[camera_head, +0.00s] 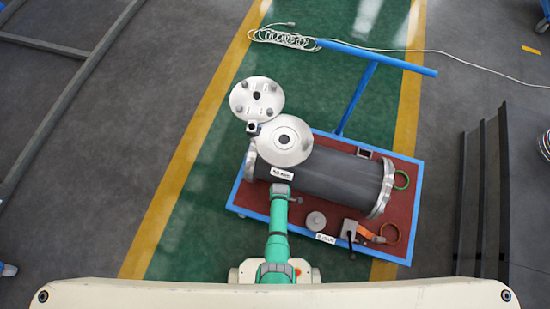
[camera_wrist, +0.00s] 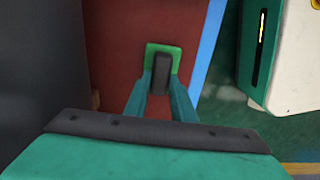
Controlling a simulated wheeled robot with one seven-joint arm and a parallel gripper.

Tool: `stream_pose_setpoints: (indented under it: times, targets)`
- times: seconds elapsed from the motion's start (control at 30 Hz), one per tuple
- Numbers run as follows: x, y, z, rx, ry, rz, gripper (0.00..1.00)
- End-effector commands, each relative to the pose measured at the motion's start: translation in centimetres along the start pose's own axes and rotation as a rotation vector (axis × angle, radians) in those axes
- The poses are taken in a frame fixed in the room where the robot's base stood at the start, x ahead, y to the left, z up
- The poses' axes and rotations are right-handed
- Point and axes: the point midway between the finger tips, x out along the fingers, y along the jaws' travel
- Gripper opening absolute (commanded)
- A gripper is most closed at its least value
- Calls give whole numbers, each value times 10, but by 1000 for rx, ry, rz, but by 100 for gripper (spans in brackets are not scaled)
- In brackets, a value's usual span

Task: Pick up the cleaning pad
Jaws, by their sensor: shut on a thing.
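The cleaning pad (camera_wrist: 163,48), a small green square with a dark grey block on it, shows in the middle of the wrist view. My gripper (camera_wrist: 161,88) has its two green fingers on either side of the dark block and is shut on it. Red surface lies behind the pad; I cannot tell whether the pad touches it. In the head view my green arm (camera_head: 277,238) reaches over the near edge of the cart, beside the dark cylinder. The pad and fingertips are hidden there.
The dark flanged cylinder (camera_head: 335,180) lies on the red cart top (camera_head: 250,199) with its blue frame. A round flange cover (camera_head: 257,98) stands open behind it. A grey disc (camera_head: 316,221) and an orange strap (camera_head: 377,235) lie to the right. Dark upright panels (camera_head: 483,190) stand further right.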

Motion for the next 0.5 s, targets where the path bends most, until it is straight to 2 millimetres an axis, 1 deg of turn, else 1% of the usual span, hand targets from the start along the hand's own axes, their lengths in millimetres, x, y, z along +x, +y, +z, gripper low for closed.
stream_pose_setpoints:
  times: [0.27,0.37,0.5]
  targets:
    - [-6,-2,-6,-18,0,0,0]
    - [-14,-2,-7,-19,0,1,0]
    - [-34,-4,-6,-18,0,2,0]
